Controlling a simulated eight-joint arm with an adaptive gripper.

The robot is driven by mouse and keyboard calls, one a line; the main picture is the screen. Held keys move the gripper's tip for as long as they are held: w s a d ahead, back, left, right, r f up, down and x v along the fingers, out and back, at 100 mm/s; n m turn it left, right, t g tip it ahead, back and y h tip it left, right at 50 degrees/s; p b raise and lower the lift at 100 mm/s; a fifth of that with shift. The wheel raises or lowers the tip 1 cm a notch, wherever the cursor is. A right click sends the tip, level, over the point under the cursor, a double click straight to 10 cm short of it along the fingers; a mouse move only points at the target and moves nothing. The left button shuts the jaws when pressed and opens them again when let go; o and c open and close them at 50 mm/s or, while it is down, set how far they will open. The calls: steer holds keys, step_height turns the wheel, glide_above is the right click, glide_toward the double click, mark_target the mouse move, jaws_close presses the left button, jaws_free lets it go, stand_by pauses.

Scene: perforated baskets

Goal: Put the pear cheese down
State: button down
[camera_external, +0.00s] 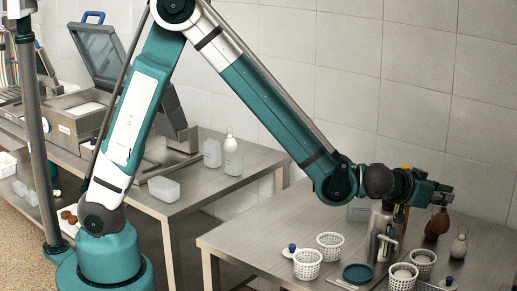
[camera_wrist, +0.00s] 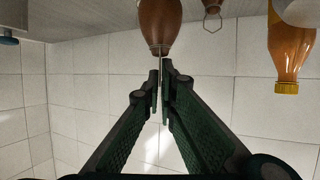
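A brown pear cheese (camera_external: 439,221) hangs just below my gripper (camera_external: 441,193) at the right of the table. In the wrist view, which looks upside down, its smooth body (camera_wrist: 160,22) tapers to a neck. A thin string runs from the neck to between the fingertips of my gripper (camera_wrist: 160,78). The fingers are nearly together on this string.
White perforated baskets (camera_external: 307,265), a blue round dish (camera_external: 357,273) and a metal vessel (camera_external: 380,232) stand in front and left. An orange bottle (camera_wrist: 287,50) is near the gripper.

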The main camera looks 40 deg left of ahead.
steer(key=shift+r, duration=0.1)
stand_by(0.5)
step_height(320, 180, up, 20)
steer(key=w+a+f+n+y+p, duration=0.1)
steer(key=w+a+n+y, duration=0.25)
steer(key=w+a, duration=0.6)
steer(key=w+a+n+y, duration=0.3)
steer(key=w+a+y, duration=0.15)
steer(key=a, duration=0.95)
steer(key=w+a+f+n+y+p, duration=0.1)
steer(key=w+a+n+y, duration=0.2)
steer(key=w+a, duration=0.65)
steer(key=w+a+n+g+y, duration=0.1)
steer(key=a+n+g+y, duration=0.15)
steer(key=a, duration=1.05)
steer(key=w+a+n+g+y, duration=0.2)
steer(key=a+n+y, duration=0.1)
steer(key=a, duration=1.1)
steer(key=s+a+r+n+g+y+p, duration=0.1)
steer(key=s+a+n+g, duration=0.25)
steer(key=a, duration=0.95)
steer(key=s+a+r+n+g+y+p, duration=0.15)
steer(key=a+n+g, duration=0.3)
steer(key=a, duration=0.85)
step_height(320, 180, down, 18)
steer(key=m, duration=0.1)
steer(key=shift+s+f+h+b, duration=0.25)
steer(key=shift+h+b, duration=0.05)
steer(key=shift+b, duration=0.15)
